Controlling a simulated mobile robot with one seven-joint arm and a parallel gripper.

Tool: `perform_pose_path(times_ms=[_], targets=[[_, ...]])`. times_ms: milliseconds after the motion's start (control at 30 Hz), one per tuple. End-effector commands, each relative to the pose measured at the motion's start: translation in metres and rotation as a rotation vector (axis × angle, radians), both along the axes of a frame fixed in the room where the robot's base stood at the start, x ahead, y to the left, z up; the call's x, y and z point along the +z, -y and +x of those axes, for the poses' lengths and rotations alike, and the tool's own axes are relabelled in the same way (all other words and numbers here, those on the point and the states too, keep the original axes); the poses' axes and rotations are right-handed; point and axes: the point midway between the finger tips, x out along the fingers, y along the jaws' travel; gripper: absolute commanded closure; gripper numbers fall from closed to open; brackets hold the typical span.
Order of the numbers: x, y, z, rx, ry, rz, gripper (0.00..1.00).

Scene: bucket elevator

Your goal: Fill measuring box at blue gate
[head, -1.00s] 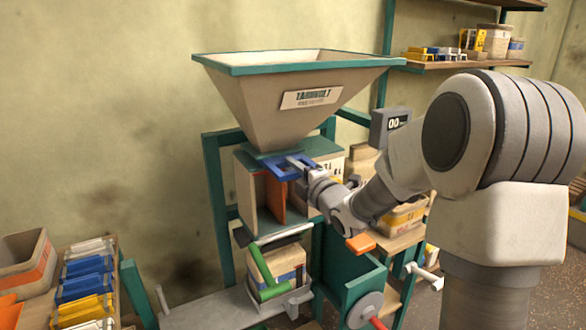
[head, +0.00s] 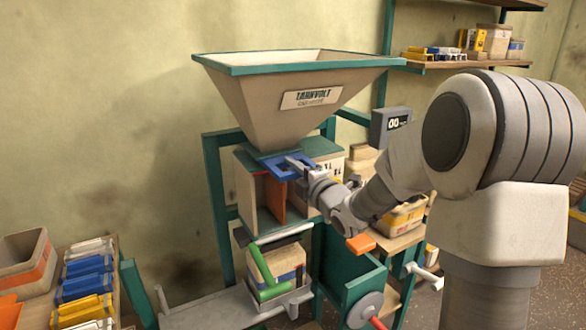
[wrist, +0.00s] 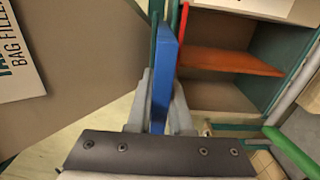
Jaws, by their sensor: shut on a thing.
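The blue gate (head: 281,171) sits under the hopper mouth, above the measuring box (head: 248,195). My gripper (head: 301,162) is shut on the blue gate; the wrist view shows the blue bar (wrist: 164,75) between the two fingers. The measuring box has an open front and an orange panel (head: 275,197) inside, which also shows in the wrist view (wrist: 225,61). I see no grain in the visible part of the box. The large tan hopper (head: 270,105) with a green rim stands above. Its contents are hidden.
A green handle (head: 262,268) and a bag-like box (head: 286,262) are below the measuring box. A green bin (head: 352,287) and a counter display (head: 392,125) stand to the right. Blue, yellow and white items lie on a rack (head: 85,280) at left.

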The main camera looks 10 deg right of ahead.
Motion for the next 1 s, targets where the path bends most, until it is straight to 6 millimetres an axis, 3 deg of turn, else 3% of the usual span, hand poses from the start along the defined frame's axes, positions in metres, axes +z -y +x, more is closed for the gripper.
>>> perform_pose_path(times_ms=[267,633,967,1000], targets=[[-0.001,0.002,-0.004,-0.001,0.000,-0.001,1.00],[-0.001,0.016,-0.044,-0.003,0.002,-0.003,1.00],[0.000,0.016,-0.046,-0.003,0.000,0.001,1.00],[0.000,0.016,-0.046,-0.003,0.000,0.001,0.78]])
